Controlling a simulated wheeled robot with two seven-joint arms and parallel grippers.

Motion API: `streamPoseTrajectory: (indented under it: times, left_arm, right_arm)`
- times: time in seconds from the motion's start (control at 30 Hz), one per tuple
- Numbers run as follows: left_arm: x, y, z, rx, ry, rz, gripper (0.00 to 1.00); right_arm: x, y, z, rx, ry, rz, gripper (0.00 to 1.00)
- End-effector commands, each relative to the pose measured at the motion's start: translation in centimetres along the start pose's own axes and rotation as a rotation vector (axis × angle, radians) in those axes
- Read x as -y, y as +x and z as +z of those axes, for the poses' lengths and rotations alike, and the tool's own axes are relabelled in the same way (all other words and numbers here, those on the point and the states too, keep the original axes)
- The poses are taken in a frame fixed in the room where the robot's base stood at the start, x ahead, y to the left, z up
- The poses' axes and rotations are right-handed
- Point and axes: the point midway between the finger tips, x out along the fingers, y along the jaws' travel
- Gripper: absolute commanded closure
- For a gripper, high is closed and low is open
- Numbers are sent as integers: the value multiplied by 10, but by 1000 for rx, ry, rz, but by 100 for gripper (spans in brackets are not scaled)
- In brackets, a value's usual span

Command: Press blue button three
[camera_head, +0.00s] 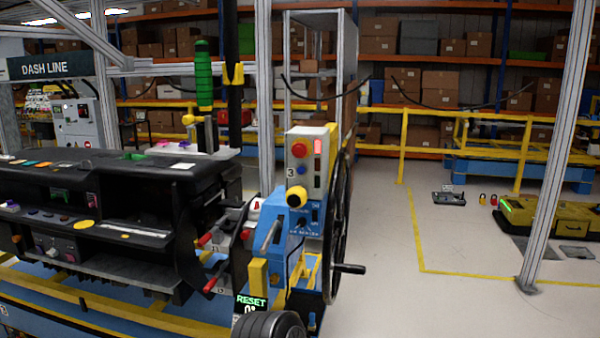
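A grey control box (310,165) marked "3" stands upright near the middle of the head view. On its front face, a small blue button (301,170) sits below a round red button (299,150). A lit red indicator (318,147) is at the upper right of the face. The blue button is small in the picture, and I cannot tell whether it is pressed in. Neither of my grippers shows in this view.
The black dashboard module (110,205) fills the left side. A large black handwheel (338,225) with a crank handle stands right of the box. A blue bracket (270,235) with levers is below it. A grey post (560,140) stands at right; the floor (440,290) before it is clear.

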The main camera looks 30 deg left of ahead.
Motion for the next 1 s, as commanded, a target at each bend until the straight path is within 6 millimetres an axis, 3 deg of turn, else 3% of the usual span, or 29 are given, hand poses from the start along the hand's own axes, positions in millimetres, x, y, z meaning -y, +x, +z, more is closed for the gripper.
streamPoseTrajectory:
  times: [0.5, 1.0]
  left_arm:
    - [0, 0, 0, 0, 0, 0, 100]
    - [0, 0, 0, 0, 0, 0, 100]
  right_arm:
    - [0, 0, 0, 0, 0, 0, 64]
    - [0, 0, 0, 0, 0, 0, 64]
